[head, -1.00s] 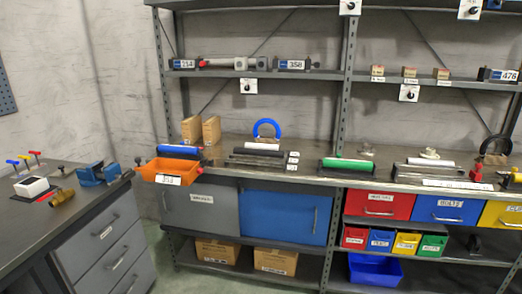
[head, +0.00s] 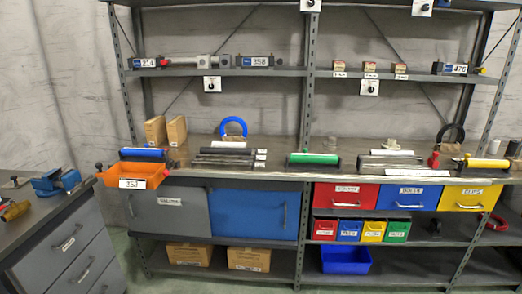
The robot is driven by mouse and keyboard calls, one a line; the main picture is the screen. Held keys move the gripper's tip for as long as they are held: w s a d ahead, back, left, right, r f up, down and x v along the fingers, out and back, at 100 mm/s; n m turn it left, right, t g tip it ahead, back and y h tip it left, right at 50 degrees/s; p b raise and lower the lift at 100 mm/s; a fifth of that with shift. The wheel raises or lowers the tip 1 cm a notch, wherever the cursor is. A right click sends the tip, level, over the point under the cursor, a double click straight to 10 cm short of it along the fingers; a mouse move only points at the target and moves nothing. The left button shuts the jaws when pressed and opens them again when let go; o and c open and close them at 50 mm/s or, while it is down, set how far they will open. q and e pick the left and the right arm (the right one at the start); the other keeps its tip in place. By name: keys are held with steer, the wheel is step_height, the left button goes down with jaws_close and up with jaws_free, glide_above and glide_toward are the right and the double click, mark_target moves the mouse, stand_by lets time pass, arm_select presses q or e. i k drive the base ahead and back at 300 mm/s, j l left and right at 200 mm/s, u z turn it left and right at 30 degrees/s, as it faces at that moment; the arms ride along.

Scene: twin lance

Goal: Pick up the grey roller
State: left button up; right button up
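Several rollers lie in a row on the workbench top. A light grey roller (head: 229,145) lies at the back of a dark rack (head: 222,160), between the blue roller (head: 142,152) and the green roller (head: 314,158). A whitish roller (head: 392,152) lies on another rack further right; from here I cannot tell surely which of the two pale rollers is the grey one. A yellow roller (head: 487,163) is at the far right. Neither of my grippers is in view.
An orange bin (head: 131,172) sits at the bench's front left edge. A blue ring (head: 233,127) stands behind the light grey roller. Red (head: 345,196), blue and yellow drawers are below right. A grey drawer cabinet (head: 75,245) with a vise (head: 56,182) is at left.

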mark_target(389, 152)
steer(key=i+z, duration=0.35)
steer(key=i, duration=1.15)
